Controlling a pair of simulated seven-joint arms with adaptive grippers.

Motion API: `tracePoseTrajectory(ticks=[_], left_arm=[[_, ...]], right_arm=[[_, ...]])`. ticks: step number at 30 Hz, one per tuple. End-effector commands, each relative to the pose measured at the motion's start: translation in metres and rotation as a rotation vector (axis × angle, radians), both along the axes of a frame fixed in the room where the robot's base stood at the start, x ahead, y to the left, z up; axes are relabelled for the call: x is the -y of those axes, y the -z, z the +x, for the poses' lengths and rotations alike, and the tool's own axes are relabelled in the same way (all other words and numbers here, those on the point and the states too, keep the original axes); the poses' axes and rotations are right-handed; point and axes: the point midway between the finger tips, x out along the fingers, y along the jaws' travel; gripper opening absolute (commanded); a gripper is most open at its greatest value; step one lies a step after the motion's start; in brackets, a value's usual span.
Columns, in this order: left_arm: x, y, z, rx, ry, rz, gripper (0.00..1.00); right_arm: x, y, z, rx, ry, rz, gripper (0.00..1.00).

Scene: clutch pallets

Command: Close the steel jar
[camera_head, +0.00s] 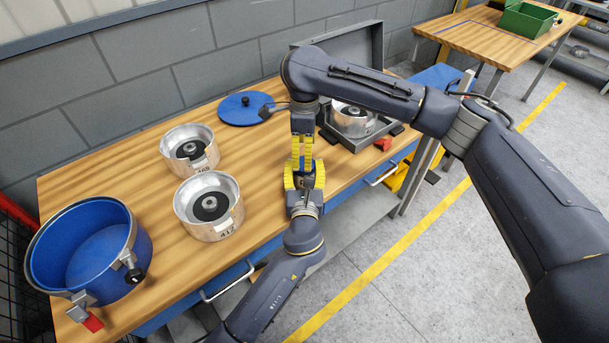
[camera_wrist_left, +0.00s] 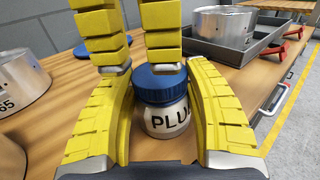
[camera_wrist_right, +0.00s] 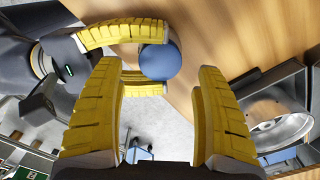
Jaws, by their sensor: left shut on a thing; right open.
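In the head view the grippers mostly hide the jar.
A blue pot (camera_head: 140,240) and steel cups (camera_head: 206,228) (camera_head: 175,145) stand on the left of the wooden table. A flat blue lid with a knob (camera_head: 228,112) lies behind the grippers. An open grey case (camera_head: 358,148) holding another cup (camera_head: 352,124) is to the right.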

Motion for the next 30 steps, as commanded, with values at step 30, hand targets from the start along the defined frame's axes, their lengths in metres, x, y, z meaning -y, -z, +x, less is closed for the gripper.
tracePoseTrajectory(ticks=[30], left_arm=[[0.000, 0.007, -0.001, -0.013, 0.000, 0.004, 0.00]], right_arm=[[0.000, -0.075, 0.000, 0.005, -0.001, -0.001, 0.95]])
